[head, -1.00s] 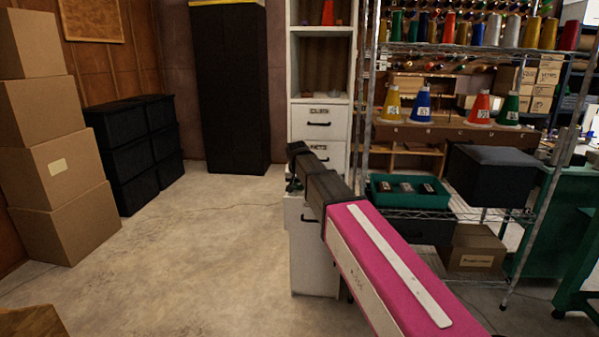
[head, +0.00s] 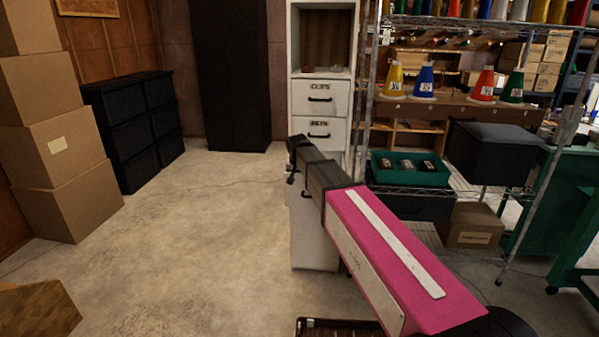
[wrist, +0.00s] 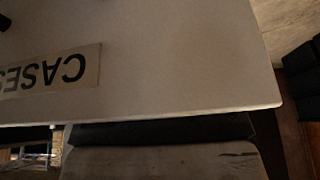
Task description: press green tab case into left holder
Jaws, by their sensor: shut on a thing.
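My gripper (head: 291,180) is at the far end of my pink-covered arm, beside the white drawer cabinet (head: 316,250). It looks small and dark there. In the wrist view a white panel with an upside-down CASES label (wrist: 50,72) fills the upper left. A dark strip and a worn grey block, probably parts of my gripper, lie along the panel's edge. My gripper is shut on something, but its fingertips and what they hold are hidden. No green tab can be made out, and I cannot pick out the left holder.
A wire shelf at right carries a teal bin (head: 408,169) with dark cases and several coloured cones. Black boxes (head: 134,128) and cardboard boxes (head: 62,146) stand at left. Open concrete floor (head: 190,230) lies between. A brown tray edge (head: 340,328) shows at the bottom.

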